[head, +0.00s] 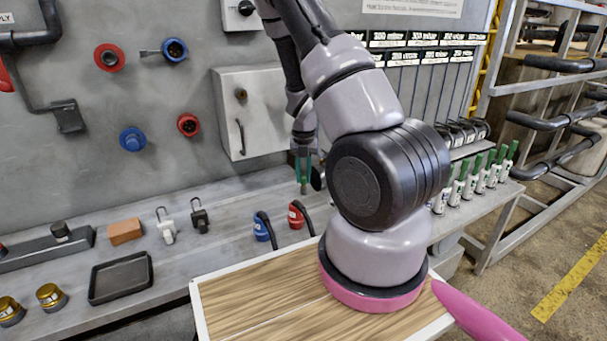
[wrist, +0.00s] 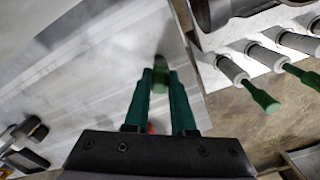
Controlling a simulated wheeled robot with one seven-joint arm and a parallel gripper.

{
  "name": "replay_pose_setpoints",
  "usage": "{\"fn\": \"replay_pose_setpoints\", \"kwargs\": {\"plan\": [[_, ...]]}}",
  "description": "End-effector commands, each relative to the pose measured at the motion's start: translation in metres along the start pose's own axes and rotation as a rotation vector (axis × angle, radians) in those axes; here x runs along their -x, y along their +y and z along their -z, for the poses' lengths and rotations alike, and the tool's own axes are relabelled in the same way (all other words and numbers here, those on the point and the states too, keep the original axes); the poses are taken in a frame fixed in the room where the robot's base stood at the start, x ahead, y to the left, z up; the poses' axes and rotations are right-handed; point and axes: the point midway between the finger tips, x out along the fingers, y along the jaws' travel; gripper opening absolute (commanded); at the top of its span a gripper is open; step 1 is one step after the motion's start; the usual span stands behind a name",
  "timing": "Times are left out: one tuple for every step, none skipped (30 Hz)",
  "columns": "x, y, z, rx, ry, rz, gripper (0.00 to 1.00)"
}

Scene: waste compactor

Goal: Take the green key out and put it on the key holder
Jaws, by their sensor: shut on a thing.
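My gripper (head: 303,168) has teal fingers and hangs above the grey workbench, left of the large arm joint. The wrist view shows its two fingers (wrist: 160,98) shut on the green key (wrist: 160,78), a small green piece between the tips. Its green end also shows below the fingers in the head view (head: 303,186). The rest of the key is hidden or too small to make out. It appears clear of the bench top. I cannot tell for certain which fixture is the key holder.
Several green-handled pieces in white and grey sleeves (head: 467,188) line the bench's right side. A grey wall box (head: 252,110) is behind my gripper. Blue (head: 262,228) and red (head: 296,216) padlock-like items stand below it. A black tray (head: 121,277) lies at left.

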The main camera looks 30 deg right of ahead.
Motion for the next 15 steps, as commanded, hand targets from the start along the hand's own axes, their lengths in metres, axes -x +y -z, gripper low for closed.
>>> {"fn": "replay_pose_setpoints", "kwargs": {"plan": [[-0.0012,-0.0001,-0.0001,0.000,0.000,0.000,0.00],[-0.0018,-0.0002,-0.0001,0.000,0.000,0.000,0.00],[-0.0026,-0.0002,-0.0001,0.000,0.000,0.000,0.00],[-0.0033,-0.0002,-0.0001,0.000,0.000,0.000,0.00],[-0.0039,-0.0002,-0.0001,0.000,0.000,0.000,0.00],[-0.0048,-0.0002,-0.0001,0.000,0.000,0.000,0.00],[-0.0054,-0.0002,-0.0001,0.000,0.000,0.000,0.00],[-0.0060,-0.0002,0.0000,0.001,0.000,0.001,0.00],[-0.0069,-0.0002,0.0000,0.000,0.000,0.001,0.00],[-0.0075,-0.0002,0.0001,0.001,0.001,0.001,0.00],[-0.0081,-0.0002,0.0001,0.000,0.001,0.001,0.00],[-0.0089,-0.0002,0.0001,0.000,0.001,0.001,0.00],[-0.0095,-0.0002,0.0001,0.000,0.001,0.000,0.00],[-0.0100,-0.0002,0.0001,0.000,0.001,0.000,0.00],[-0.0108,-0.0001,0.0002,0.000,0.001,0.000,0.00]]}}
